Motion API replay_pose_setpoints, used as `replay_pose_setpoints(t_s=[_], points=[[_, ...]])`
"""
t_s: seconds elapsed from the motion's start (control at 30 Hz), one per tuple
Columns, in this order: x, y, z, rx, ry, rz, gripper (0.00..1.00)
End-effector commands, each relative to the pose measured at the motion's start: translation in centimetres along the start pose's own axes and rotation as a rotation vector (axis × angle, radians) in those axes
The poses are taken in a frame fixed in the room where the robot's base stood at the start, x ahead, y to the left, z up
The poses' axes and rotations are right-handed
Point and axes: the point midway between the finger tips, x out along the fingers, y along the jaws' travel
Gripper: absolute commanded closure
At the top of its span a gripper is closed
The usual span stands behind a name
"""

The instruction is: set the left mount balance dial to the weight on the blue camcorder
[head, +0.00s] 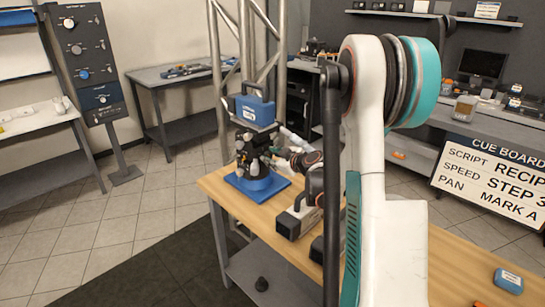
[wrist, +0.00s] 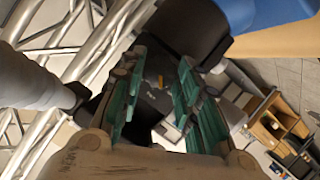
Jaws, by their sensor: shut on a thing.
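The blue camcorder (head: 255,109) sits on top of a dark mount (head: 243,140) with a blue base (head: 262,186), at the far left end of the wooden table. A pale label shows on its side, too small to read. My gripper (wrist: 163,88) has its teal fingers shut on a dark part with a small orange mark, seemingly the mount's balance dial (wrist: 152,100). In the head view my arm reaches to the mount, and the grip is too small and crowded to make out. Any scale on the dial is not legible.
A grey-and-black camera (head: 297,222) lies on the table beside the mount. A small blue box (head: 508,281) is at the front right. A metal truss (head: 280,40) rises behind the mount. A cue board (head: 490,185) stands at right, partly cut off, reading "STEP 3" and "MARK A".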

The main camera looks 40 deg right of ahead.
Motion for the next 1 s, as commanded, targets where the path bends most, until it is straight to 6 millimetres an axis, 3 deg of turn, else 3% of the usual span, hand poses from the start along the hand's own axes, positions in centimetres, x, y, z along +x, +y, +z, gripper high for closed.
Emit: replay_pose_setpoints(t_s=[0.5,1.0], points=[[0.05,0.50,0.16,0.431,0.000,-0.179,0.93],[0.10,0.65,0.26,0.643,0.000,-0.266,0.93]])
